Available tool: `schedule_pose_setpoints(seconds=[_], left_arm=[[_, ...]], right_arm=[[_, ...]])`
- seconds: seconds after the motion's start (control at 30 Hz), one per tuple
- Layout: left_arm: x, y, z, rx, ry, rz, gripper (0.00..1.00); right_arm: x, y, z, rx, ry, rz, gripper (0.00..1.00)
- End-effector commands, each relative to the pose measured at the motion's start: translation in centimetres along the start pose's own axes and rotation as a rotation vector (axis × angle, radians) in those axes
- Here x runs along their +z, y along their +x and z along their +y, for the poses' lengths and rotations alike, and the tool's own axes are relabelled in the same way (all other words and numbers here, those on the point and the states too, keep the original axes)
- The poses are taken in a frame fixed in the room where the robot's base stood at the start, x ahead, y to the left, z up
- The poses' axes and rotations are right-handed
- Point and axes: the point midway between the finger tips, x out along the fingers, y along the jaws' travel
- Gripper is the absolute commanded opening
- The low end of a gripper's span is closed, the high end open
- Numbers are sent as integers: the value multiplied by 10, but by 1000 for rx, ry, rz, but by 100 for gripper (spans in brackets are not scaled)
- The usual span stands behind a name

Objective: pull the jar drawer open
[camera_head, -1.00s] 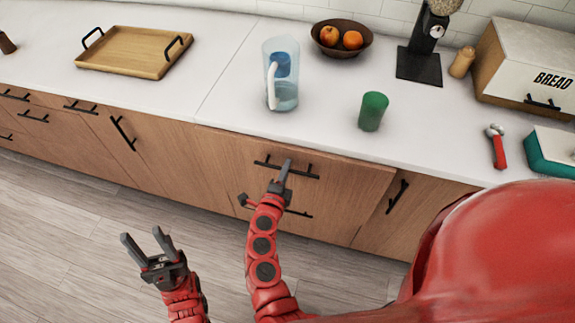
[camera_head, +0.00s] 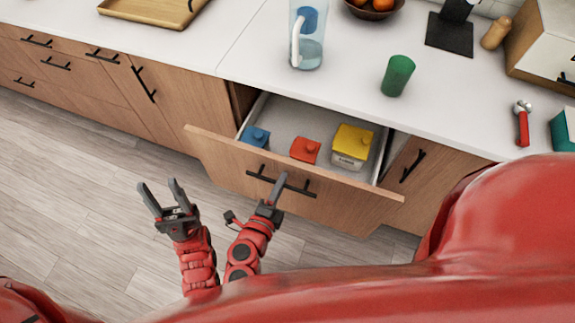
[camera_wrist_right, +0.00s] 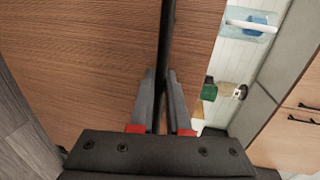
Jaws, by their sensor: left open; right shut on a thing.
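The jar drawer (camera_head: 220,152) stands open below the counter, with a pale interior. Inside it are a blue jar (camera_head: 256,137), a red jar (camera_head: 305,150) and a yellow jar (camera_head: 352,146). My right gripper (camera_head: 277,190) is shut on the black bar handle (camera_head: 299,190) of the drawer front. In the right wrist view the handle (camera_wrist_right: 166,40) runs between the two fingers of the gripper (camera_wrist_right: 160,100). My left gripper (camera_head: 163,190) is open and empty over the floor, to the left of the drawer.
On the counter stand a clear pitcher (camera_head: 308,45), a green cup (camera_head: 397,75), a red-handled tool (camera_head: 522,125) and a wooden tray (camera_head: 150,8). Closed cabinets lie on both sides of the drawer. The wooden floor (camera_head: 80,200) at left is clear.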

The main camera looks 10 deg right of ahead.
Motion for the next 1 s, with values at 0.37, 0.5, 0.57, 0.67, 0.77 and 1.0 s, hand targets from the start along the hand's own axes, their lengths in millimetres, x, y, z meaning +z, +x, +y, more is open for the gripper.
schedule_pose_setpoints(seconds=[0.37,0.5,0.57,0.67,0.77,1.0], left_arm=[[-1,4,0,0,0,0,50],[-1,5,0,0,0,0,50],[-1,5,0,0,0,0,50],[-1,5,0,0,0,0,50],[-1,5,0,0,0,0,50],[-1,5,0,0,0,0,50]], right_arm=[[1,-37,7,1,0,-4,0],[1,-41,8,1,1,-3,0],[1,-42,8,1,1,-3,0],[1,-42,8,0,1,-2,0],[1,-42,8,0,1,-2,0],[1,-42,8,0,1,-2,27]])
